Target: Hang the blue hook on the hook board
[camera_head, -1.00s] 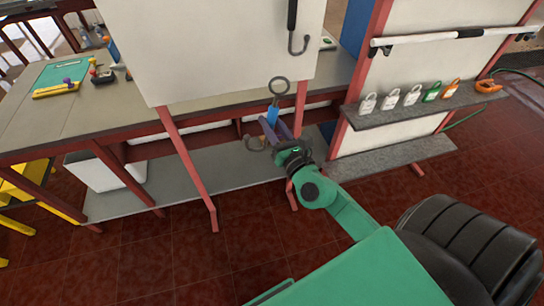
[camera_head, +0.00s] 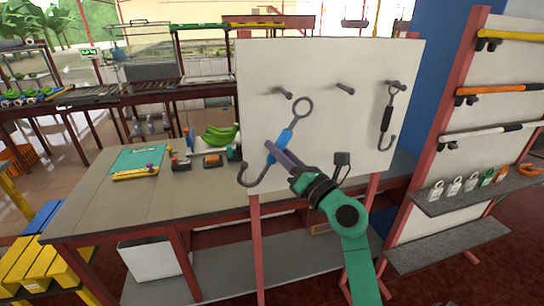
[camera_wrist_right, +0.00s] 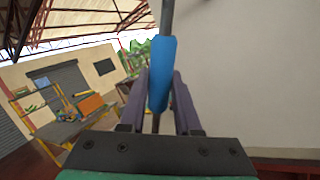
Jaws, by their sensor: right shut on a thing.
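The blue hook has a blue sleeve (camera_head: 285,138), a dark ring at its upper right end and a curved hook at its lower left. My right gripper (camera_head: 275,152) is shut on its blue sleeve and holds it tilted in front of the white hook board (camera_head: 325,100). In the right wrist view the blue sleeve (camera_wrist_right: 162,75) sits between the two fingers. The board has three pegs: a left peg (camera_head: 284,93), a middle peg (camera_head: 345,89) and a right peg (camera_head: 396,85). The ring is a little below and right of the left peg, apart from it in the picture. My left gripper is out of view.
A black-handled hook (camera_head: 388,112) hangs from the right peg. A workbench (camera_head: 100,205) with small tools stands behind and left of the board. A shelf (camera_head: 460,195) with several padlocks stands at the right. The left and middle pegs are bare.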

